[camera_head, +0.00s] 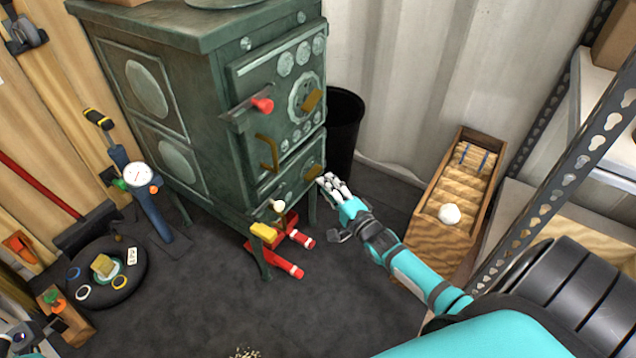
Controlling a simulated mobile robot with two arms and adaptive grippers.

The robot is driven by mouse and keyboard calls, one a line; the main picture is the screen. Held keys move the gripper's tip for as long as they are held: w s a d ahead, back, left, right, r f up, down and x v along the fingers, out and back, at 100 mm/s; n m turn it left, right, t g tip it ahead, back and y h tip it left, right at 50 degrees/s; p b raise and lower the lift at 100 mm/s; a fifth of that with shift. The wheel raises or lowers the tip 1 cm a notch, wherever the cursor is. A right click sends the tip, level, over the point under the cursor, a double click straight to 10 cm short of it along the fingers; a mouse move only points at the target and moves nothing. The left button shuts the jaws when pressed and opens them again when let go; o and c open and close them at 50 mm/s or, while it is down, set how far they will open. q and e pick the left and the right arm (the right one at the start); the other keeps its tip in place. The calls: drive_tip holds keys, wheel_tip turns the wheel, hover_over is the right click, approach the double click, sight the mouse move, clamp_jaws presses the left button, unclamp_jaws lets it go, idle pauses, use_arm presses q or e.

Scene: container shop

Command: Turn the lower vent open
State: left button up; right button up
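The dark green stove (205,120) stands left of centre, its front turned to the right. The lower vent, a brass piece (313,172), is on the lower door. A similar upper brass vent piece (312,100) sits on a round dial above. My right gripper (334,208) is just right of and below the lower vent. Its pale fingers and dark thumb are spread apart, with nothing between them. The fingertips are close to the vent; I cannot tell whether they touch. A small part at the bottom left (22,337) may be my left gripper; its fingers cannot be made out.
A red handle (262,105) and a brass handle (268,152) stick out of the stove front. A red stand (278,262) lies beneath. A black bin (342,130) is behind, a wooden crate (425,238) right, and metal shelving (560,150) far right. The middle floor is mostly clear.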

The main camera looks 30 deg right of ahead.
sight(316, 175)
drive_tip(key=w+b, duration=0.1)
drive_tip(key=w, duration=0.4)
clamp_jaws()
